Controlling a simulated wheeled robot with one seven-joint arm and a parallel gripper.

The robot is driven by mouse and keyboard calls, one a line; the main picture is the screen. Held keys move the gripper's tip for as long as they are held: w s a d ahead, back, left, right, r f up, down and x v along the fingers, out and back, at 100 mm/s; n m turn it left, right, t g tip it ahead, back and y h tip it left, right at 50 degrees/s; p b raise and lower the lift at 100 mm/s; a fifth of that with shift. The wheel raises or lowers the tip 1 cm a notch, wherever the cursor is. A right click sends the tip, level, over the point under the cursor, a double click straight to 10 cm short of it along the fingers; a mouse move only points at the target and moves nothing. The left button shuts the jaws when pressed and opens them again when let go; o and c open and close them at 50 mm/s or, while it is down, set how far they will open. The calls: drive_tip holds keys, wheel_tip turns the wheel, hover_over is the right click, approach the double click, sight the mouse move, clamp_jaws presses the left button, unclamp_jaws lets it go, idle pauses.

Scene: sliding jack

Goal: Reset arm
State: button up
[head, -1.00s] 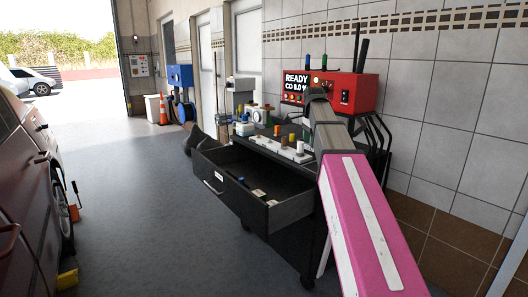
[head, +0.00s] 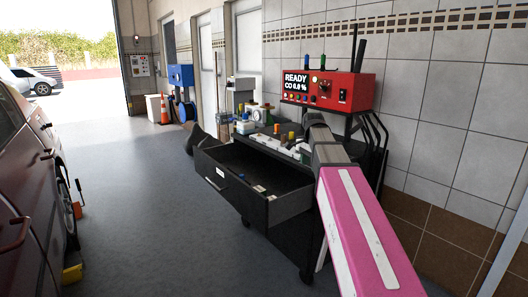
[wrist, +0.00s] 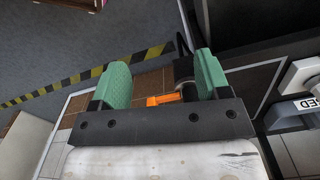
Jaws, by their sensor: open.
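In the wrist view my gripper (wrist: 158,85) is open, with its two green fingers apart. An orange piece (wrist: 163,99) and a dark cylinder show in the gap between them; I cannot tell what they are or how far off they lie. In the head view my pink and grey arm reaches up from the lower right, and my gripper is hidden. An orange upright part (head: 78,205), possibly of a jack, stands beside the wheel of the dark red car (head: 25,190). A yellow block (head: 72,273) lies on the floor below it.
A black tool cart (head: 262,225) with an open drawer stands left of my arm, with small items on top. The grey floor (head: 150,205) between car and cart is clear.

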drive_tip(key=s+f+n, duration=0.4)
drive_tip(key=s+f, duration=0.2)
drive_tip(key=f, duration=0.4)
drive_tip(key=s+f+n, duration=0.4)
drive_tip(key=s+f, duration=0.3)
drive_tip(key=f, duration=0.4)
drive_tip(key=s+f+n, duration=0.5)
drive_tip(key=s+f, duration=0.1)
drive_tip(key=f, duration=0.5)
drive_tip(key=shift+s+f, duration=0.25)
